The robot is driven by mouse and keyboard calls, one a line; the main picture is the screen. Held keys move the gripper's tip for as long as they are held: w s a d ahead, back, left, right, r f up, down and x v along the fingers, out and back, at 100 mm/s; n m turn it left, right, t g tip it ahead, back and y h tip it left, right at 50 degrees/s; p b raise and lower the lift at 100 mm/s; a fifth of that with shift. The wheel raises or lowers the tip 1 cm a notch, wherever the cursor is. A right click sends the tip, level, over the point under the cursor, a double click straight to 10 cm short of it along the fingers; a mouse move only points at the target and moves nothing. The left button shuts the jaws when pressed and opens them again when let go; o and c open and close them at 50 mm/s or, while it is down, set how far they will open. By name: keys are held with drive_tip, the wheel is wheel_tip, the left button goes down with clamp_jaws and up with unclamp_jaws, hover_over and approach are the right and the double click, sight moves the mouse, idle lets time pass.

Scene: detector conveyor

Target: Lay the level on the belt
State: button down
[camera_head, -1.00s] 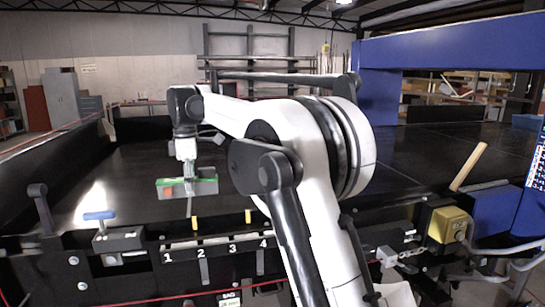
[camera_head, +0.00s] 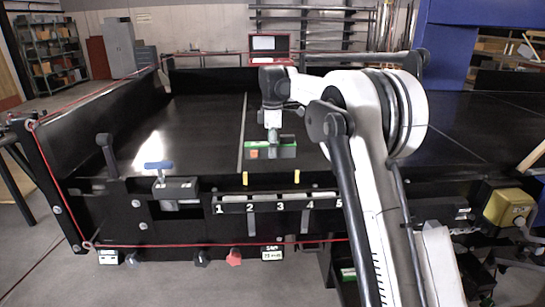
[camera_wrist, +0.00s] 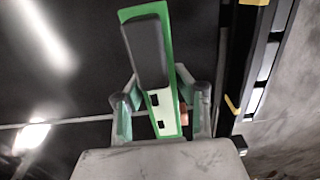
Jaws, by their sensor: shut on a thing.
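The level is a short green bar with a dark block along it. In the head view the level (camera_head: 284,152) lies crosswise near the front of the black belt (camera_head: 200,125), with an orange spot at its left end. My gripper (camera_head: 272,138) points down and is shut on it from above. In the wrist view the level (camera_wrist: 150,50) runs up between the two fingers of my gripper (camera_wrist: 160,108), with a pale face near the palm. I cannot tell whether the level touches the belt or hangs just above it.
The front rail bears a numbered strip (camera_head: 265,206), yellow pegs (camera_head: 297,178) and a blue-handled clamp (camera_head: 160,167). A black lever (camera_head: 108,155) stands at the left. A yellow box (camera_head: 508,207) is at the right. The belt left of the level is clear.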

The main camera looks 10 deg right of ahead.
drive_tip(key=shift+f+p, duration=0.45)
drive_tip(key=shift+f, duration=1.45)
drive_tip(key=shift+f, duration=0.1)
drive_tip(key=c, duration=1.4)
unclamp_jaws()
drive_tip(key=shift+o, duration=0.2)
